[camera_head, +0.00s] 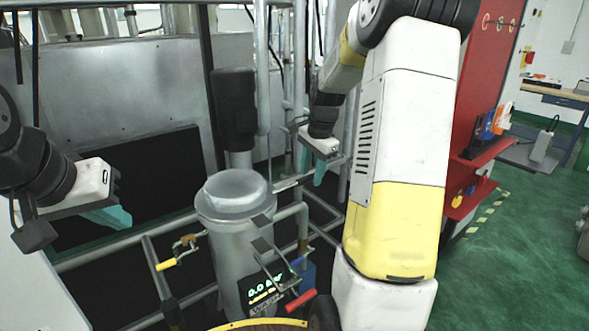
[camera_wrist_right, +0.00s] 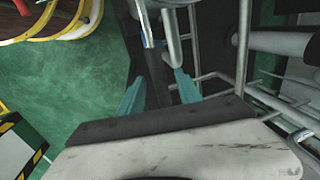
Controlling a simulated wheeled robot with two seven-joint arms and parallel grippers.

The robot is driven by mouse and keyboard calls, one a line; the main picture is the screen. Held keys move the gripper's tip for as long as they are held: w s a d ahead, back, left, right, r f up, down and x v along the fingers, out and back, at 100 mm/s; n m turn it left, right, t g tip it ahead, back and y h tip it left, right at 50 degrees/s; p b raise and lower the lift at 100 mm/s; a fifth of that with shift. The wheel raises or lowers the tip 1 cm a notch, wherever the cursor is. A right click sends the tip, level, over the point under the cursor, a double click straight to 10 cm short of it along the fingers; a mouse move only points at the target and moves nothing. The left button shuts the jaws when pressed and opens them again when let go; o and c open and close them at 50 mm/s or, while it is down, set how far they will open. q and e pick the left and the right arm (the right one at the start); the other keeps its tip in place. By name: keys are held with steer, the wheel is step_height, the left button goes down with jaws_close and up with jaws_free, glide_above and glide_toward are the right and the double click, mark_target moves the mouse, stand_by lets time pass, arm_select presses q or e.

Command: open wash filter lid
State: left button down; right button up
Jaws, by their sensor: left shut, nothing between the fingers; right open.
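The wash filter is a grey upright cylinder (camera_head: 235,250) in the middle of the head view. Its round pale lid (camera_head: 236,188) sits on top and looks closed. My left gripper (camera_head: 112,217) is shut and empty, left of the filter and apart from it. My right gripper (camera_head: 313,174) is to the right of the lid and above its level in the picture, apart from it. Its teal fingers are spread with nothing held, as the right wrist view (camera_wrist_right: 158,95) shows. A metal clamp-like bracket (camera_head: 268,255) is on the filter's front right side.
A yellow-handled valve (camera_head: 166,264) is left of the filter and a red handle (camera_head: 300,300) is at its lower right. A display (camera_head: 265,292) reads 0.0 bar. Pipes and rails surround the filter. A red panel (camera_head: 485,75) stands at right, beside open green floor (camera_head: 505,260).

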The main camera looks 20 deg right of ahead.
jaws_close()
stand_by(1.4)
